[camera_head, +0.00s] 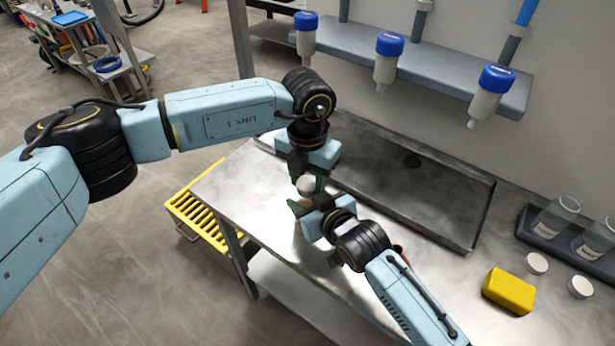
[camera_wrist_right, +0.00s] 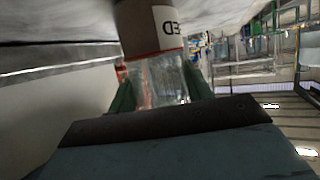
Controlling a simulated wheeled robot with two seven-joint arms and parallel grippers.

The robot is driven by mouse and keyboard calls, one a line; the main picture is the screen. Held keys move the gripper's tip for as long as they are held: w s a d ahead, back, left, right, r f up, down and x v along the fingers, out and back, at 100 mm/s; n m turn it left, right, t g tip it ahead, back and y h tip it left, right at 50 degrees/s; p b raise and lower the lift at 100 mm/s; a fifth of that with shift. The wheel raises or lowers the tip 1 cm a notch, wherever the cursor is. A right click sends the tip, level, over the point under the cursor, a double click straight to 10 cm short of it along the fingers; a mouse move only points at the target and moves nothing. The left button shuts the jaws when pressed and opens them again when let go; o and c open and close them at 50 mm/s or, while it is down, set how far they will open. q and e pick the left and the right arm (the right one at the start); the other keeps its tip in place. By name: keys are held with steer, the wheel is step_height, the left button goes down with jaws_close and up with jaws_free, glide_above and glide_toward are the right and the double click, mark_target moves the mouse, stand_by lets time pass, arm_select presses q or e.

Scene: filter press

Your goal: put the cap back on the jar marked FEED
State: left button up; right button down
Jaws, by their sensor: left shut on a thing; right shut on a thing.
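The jar (camera_wrist_right: 167,28) fills the top of the right wrist view; its white label shows "ED" upside down, the rest of the word being out of sight. It has a brownish part and a clear glass part. My right gripper (camera_wrist_right: 157,92) is shut on the clear part, with a green finger on either side. In the head view my right gripper (camera_head: 306,206) hides most of the jar. My left gripper (camera_head: 309,182) is shut on a white cap (camera_head: 306,185), close above the right gripper. I cannot tell whether cap and jar touch.
A sunken basin (camera_head: 400,165) lies behind the grippers. At right are a yellow block (camera_head: 510,291), two white caps (camera_head: 536,263) (camera_head: 580,287) and a dark rack (camera_head: 530,238) with jars. Blue-topped bottles (camera_head: 386,62) hang from a shelf (camera_head: 350,50). A yellow grate (camera_head: 195,210) stands left of the bench.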

arm_select(q)
steer(key=m, duration=0.9)
steer(key=shift+m, duration=0.3)
steer(key=m, duration=0.5)
steer(key=shift+m, duration=0.4)
steer(key=m, duration=0.5)
steer(key=shift+f, duration=0.1)
steer(key=o, duration=1.2)
step_height(320, 180, up, 12)
steer(key=shift+r, duration=0.1)
